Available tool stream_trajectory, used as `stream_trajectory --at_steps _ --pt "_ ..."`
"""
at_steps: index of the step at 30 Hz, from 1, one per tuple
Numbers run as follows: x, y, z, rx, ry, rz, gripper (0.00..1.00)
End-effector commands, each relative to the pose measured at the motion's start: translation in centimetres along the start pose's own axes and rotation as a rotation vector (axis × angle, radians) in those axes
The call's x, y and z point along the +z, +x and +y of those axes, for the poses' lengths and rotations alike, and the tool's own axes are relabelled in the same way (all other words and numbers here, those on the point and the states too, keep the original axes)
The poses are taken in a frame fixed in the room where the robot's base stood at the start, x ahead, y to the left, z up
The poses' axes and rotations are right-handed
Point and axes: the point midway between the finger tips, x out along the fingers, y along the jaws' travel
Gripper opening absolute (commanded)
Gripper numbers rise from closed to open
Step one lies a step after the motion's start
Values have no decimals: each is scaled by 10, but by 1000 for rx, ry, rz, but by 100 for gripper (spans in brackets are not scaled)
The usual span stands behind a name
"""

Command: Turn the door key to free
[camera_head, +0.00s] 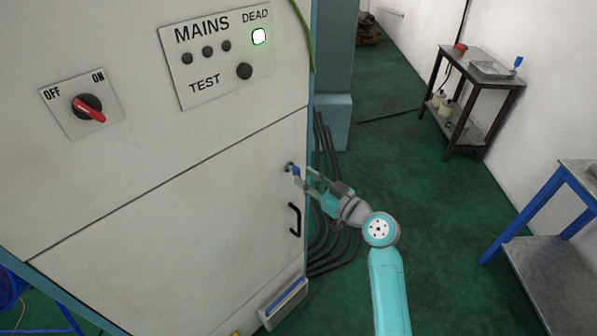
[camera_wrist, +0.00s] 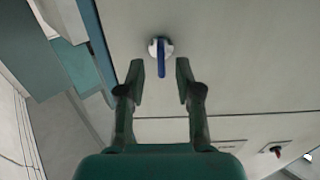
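The blue door key (camera_wrist: 161,60) sits in a round silver lock on the pale cabinet door. In the wrist view its bow runs nearly up and down. In the head view the key (camera_head: 294,171) is small, above the black door handle (camera_head: 295,220) and partly covered by my gripper. My gripper (camera_wrist: 160,77) is open, its two fingers apart on either side of the key's near end. The fingertips sit just short of the lock, and no contact with the key shows. In the head view my gripper (camera_head: 301,179) reaches in from the right.
The cabinet has a red rotary switch (camera_head: 88,108) marked OFF and ON. A MAINS panel (camera_head: 215,55) shows a lit lamp (camera_head: 259,36) under DEAD. Black cables (camera_head: 335,235) run beside the cabinet. A side table (camera_head: 480,75) and a blue-legged bench (camera_head: 550,230) stand right.

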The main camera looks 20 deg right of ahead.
Motion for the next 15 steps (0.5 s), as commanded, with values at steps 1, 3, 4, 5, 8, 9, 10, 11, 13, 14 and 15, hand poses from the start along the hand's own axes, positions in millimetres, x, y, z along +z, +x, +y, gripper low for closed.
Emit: stream_trajectory --at_steps 1,3,4,5,8,9,10,11,13,14,15 --pt "0 9 0 -1 -1 0 34" --pt "0 19 0 -1 -1 0 34" --pt "0 22 0 -1 0 -1 34" --pt "0 25 0 -1 0 0 34" --pt "0 33 0 1 0 0 34" --pt "0 35 0 1 1 0 34" --pt "0 36 0 1 1 0 34" --pt "0 37 0 1 1 -1 34" --pt "0 38 0 1 1 -1 34" --pt "0 39 0 1 1 -1 34" --pt "0 39 0 1 0 -1 34"
